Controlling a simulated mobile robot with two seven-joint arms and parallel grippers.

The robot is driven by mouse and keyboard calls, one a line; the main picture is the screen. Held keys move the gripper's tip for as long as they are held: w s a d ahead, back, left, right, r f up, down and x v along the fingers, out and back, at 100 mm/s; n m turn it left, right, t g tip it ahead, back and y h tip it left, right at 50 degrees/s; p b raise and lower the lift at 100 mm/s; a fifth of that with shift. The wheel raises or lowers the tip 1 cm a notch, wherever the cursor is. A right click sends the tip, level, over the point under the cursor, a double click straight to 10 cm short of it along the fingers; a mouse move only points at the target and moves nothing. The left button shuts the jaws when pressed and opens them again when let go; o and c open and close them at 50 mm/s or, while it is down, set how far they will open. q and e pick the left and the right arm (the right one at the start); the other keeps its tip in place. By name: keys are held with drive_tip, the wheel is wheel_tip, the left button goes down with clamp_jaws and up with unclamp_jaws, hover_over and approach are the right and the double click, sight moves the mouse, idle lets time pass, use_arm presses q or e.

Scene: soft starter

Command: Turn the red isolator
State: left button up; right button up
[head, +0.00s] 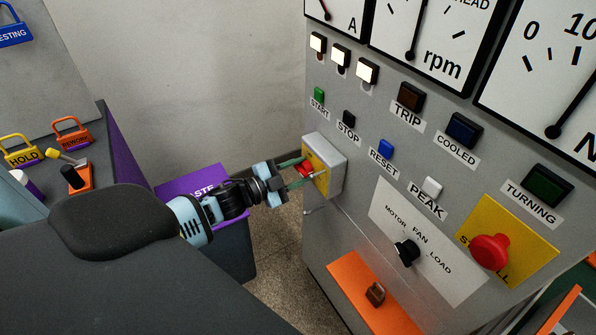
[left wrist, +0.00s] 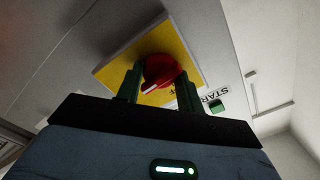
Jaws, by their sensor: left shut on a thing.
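The red isolator (head: 305,168) is a red rotary knob on a yellow plate (head: 318,176), on a grey box at the left edge of the control panel. In the left wrist view the red knob (left wrist: 159,70) shows a white pointer mark, and the yellow plate (left wrist: 185,55) lies behind it. My left gripper (head: 299,173) reaches in from the left and is shut on the red isolator. In the left wrist view its green fingers (left wrist: 159,88) stand on either side of the knob. The plate's lettering is mostly hidden. My right gripper is not in view.
The grey panel carries START (head: 319,95), STOP and other buttons, a black selector (head: 406,252) and a red mushroom button (head: 490,251). An orange plate (head: 345,271) with a brown part sits below. A purple-lidded bin (head: 195,181) stands behind my left arm. Padlocks lie at far left.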

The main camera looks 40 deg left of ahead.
use_arm(q)
drive_tip(key=shift+m, duration=0.5)
drive_tip(key=o, duration=1)
drive_tip(key=shift+s, duration=0.1)
drive_tip(key=v, duration=0.7)
drive_tip(key=shift+s, duration=0.35)
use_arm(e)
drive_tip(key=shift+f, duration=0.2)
use_arm(q)
drive_tip(key=shift+a, duration=0.15)
drive_tip(key=s+d+f+n+g+y+p, duration=0.1)
drive_tip(key=s+d+f+n, duration=0.3)
drive_tip(key=s, duration=0.6)
drive_tip(key=s+d+f+n+g+y+p, duration=0.2)
drive_tip(key=s+d+f+n+g+p, duration=0.1)
drive_tip(key=s+d, duration=0.4)
drive_tip(key=s+d+f+n+g+y+p, duration=0.2)
drive_tip(key=s+d+f+n, duration=0.3)
drive_tip(key=s, duration=0.9)
drive_tip(key=shift+d+f+n+g, duration=0.25)
drive_tip(key=shift+d+n+g, duration=0.25)
drive_tip(key=shift+d+g, duration=0.4)
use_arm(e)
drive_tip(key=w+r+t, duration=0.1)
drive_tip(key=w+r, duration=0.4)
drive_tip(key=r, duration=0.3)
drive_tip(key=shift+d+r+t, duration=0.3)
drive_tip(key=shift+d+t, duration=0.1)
